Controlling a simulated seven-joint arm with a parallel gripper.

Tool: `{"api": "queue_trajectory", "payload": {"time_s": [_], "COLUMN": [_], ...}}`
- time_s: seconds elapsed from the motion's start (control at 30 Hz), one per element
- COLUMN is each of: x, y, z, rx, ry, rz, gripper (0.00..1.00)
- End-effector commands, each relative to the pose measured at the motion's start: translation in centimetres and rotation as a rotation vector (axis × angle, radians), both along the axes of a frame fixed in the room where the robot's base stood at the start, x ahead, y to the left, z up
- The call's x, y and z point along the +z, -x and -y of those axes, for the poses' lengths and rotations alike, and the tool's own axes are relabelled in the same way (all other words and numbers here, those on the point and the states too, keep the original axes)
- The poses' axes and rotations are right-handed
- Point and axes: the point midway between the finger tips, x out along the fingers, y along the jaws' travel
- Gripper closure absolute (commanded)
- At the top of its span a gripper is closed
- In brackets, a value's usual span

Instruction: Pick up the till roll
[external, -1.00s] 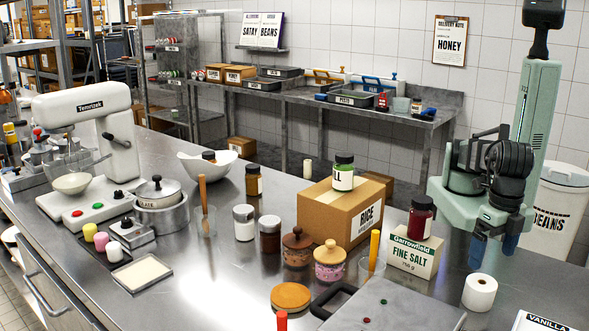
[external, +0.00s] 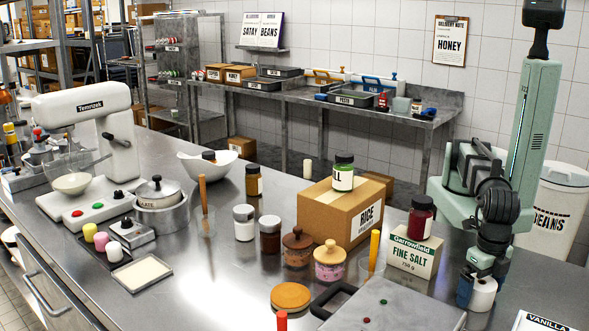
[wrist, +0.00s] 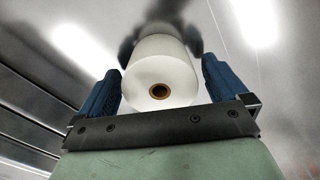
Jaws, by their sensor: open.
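The white till roll (external: 482,295) stands upright on the steel counter at the right in the external view. In the wrist view the till roll (wrist: 160,76) shows its round end with a brown core hole. My gripper (external: 474,288) is down at the roll, with its blue fingers around it. In the wrist view my gripper (wrist: 161,88) is open, with one finger on each side of the roll. A gap shows at the right finger; the left finger is close to the roll, and I cannot tell if it touches.
The fine salt box (external: 411,258) stands left of my gripper with a dark red jar (external: 421,217) on top. A grey case (external: 385,306) lies in front of it. A vanilla sheet (external: 541,322) lies at the lower right. The counter right of the roll is clear.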

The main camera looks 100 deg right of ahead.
Motion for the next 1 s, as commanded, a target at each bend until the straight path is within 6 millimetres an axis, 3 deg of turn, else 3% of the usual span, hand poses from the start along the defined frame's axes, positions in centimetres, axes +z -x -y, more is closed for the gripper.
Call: {"api": "queue_trajectory", "payload": {"time_s": [0.33, 0.9, 1.0], "x": [-0.82, -0.81, -0.79], "y": [0.02, 0.03, 0.03], "z": [-0.03, -0.01, -0.01], "rx": [0.0, 0.0, 0.0], "ry": [-0.001, 0.0, -0.001], "rz": [0.001, 0.0, 0.0], "gripper": [0.02, 0.56, 0.59]}}
